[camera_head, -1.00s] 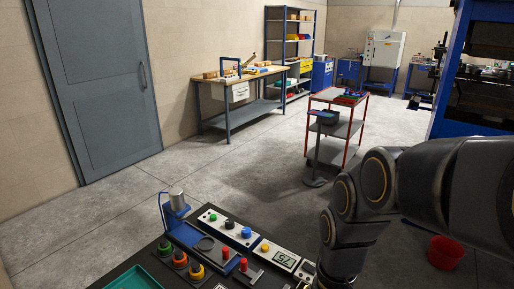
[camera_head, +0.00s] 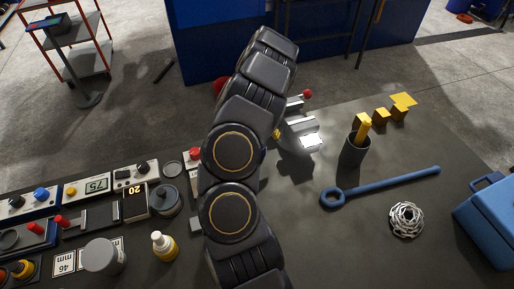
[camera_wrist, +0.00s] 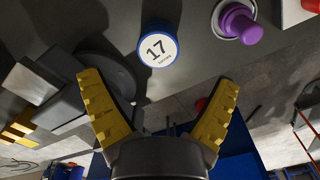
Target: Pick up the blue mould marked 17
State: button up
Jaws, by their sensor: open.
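The blue mould (camera_wrist: 158,47) shows in the wrist view as a round piece with a blue rim and a white top marked 17. It stands on the dark table top (camera_wrist: 185,15), beyond my fingertips and roughly midway between them. My gripper (camera_wrist: 159,80) has its two yellow ridged fingers spread wide, with nothing between the tips. The mould looks apart from both fingers; the height gap is hard to tell.
In the wrist view a purple knobbed piece (camera_wrist: 238,24) stands right of the mould. A dark round plate (camera_wrist: 95,75) and metal blocks (camera_wrist: 35,82) lie left.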

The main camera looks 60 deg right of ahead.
notch_tip(320, 180, down, 8)
jog(key=shift+s+d+r, duration=0.1)
jog(key=shift+r, duration=0.15)
jog(key=c, duration=1.2)
